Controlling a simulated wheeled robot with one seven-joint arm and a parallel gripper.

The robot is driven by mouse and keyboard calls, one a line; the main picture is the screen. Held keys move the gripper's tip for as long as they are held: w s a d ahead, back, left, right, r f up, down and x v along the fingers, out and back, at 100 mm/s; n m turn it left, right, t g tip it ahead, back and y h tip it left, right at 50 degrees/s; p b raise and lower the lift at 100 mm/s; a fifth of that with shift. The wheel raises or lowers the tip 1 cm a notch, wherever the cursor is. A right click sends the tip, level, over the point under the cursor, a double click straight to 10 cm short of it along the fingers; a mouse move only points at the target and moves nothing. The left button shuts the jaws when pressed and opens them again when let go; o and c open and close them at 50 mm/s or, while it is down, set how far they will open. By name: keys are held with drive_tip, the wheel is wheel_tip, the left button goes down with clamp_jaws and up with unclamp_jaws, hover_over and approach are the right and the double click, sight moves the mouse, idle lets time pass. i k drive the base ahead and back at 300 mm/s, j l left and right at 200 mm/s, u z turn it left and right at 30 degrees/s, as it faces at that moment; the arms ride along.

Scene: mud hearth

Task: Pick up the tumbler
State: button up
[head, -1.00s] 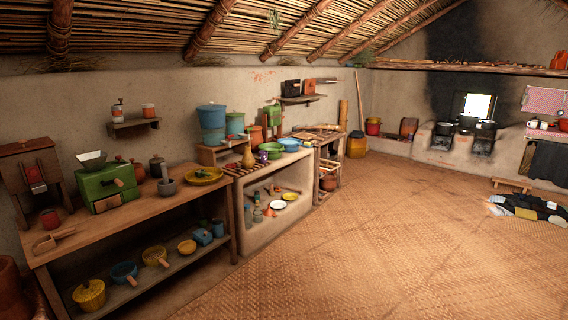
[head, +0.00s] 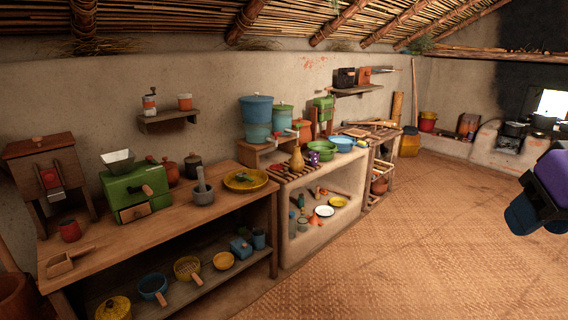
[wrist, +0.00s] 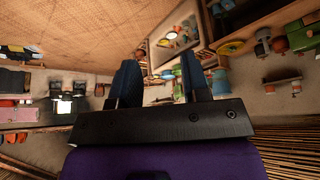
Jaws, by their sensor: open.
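I cannot tell for certain which vessel is the tumbler. A small blue cup (head: 259,238) stands at the right end of the lower bench shelf, beside a blue box-like piece. A red cup (head: 69,230) stands on the bench top at the left. Small grey-blue cups (head: 302,224) stand inside the low clay shelf. My gripper (head: 522,215) is at the right edge of the head view, far from all of these. In the wrist view my gripper (wrist: 160,66) is open, with nothing between its fingers.
The wooden bench (head: 130,243) holds a green grinder (head: 134,190), a stone mortar (head: 203,195) and a yellow plate (head: 245,180). Its lower shelf holds several pots and pans. A clay shelf unit (head: 345,210) stands right of it. The woven floor (head: 430,240) in front is clear.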

sight(314, 159)
drive_tip(key=i, duration=2.3)
drive_tip(key=i+j+z, duration=0.15)
drive_tip(key=i, duration=0.35)
drive_tip(key=i+j+z, duration=0.1)
drive_tip(key=i, duration=0.4)
drive_tip(key=i+j+z, duration=0.15)
drive_tip(key=i+j, duration=0.15)
drive_tip(key=i, duration=0.2)
